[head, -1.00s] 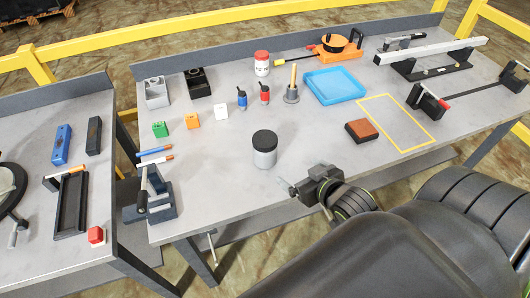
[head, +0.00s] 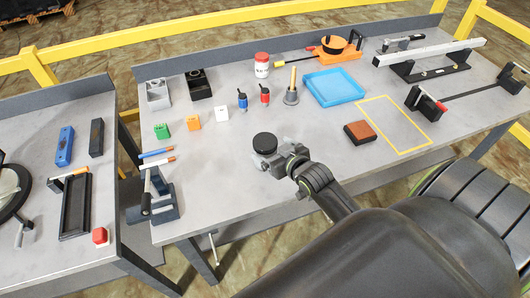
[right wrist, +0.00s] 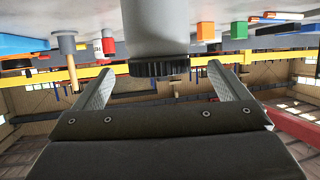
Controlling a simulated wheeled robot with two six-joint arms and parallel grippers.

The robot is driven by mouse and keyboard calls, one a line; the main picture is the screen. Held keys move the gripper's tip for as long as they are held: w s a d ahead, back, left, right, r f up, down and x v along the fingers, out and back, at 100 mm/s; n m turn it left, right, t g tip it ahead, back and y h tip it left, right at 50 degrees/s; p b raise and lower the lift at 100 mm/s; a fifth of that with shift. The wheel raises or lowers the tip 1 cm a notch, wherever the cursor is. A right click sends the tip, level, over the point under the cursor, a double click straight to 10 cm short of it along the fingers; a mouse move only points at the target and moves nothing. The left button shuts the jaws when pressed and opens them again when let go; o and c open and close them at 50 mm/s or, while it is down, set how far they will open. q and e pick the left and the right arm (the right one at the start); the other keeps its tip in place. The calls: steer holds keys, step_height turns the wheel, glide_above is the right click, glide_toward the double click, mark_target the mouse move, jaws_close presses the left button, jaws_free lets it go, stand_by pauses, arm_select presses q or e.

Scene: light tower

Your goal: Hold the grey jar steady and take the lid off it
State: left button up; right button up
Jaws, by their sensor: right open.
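The grey jar (right wrist: 155,30) has a black ribbed lid (head: 265,142) on it and stands upright near the front of the middle table. In the head view its body is mostly hidden behind my right gripper (head: 273,162). In the right wrist view, which is upside down, the black lid (right wrist: 160,68) lies between the two spread fingers of my right gripper (right wrist: 161,75), with a gap on each side. The right gripper is open and holds nothing. My left gripper is in neither view.
A wooden-handled tool (head: 291,84), a red-lidded white jar (head: 262,65) and a blue tray (head: 334,87) stand behind the grey jar. A brown block (head: 359,131) lies to its right. A small vise (head: 155,200) sits at the left front.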

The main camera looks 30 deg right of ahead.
mark_target(265, 144)
steer(key=shift+w+f, duration=0.1)
steer(key=shift+w, duration=0.3)
steer(key=shift+p+x, duration=0.85)
steer(key=shift+x, duration=1.45)
steer(key=shift+s+f, duration=0.1)
steer(key=shift+s, duration=0.05)
steer(key=shift+c, duration=0.3)
steer(key=c, duration=1.5)
steer(key=shift+o, duration=0.2)
step_height(265, 144, up, 10)
steer(key=shift+b, duration=0.55)
steer(key=shift+s+a+b, duration=0.2)
steer(key=shift+a+b, duration=0.1)
steer(key=shift+a, duration=0.05)
steer(key=s+a+r+n+g+y+b, duration=0.1)
steer(key=s+a+r+n+y+b, duration=0.1)
steer(key=s+a, duration=0.4)
steer(key=s+a+r+n+y+b, duration=0.2)
steer(key=s+a+n+y+b, duration=0.1)
steer(key=s+a+n+y, duration=0.1)
steer(key=s+a, duration=0.1)
steer(key=a, duration=0.1)
steer(key=shift+s+a+g+y, duration=0.3)
steer(key=shift+s+g+y, duration=0.1)
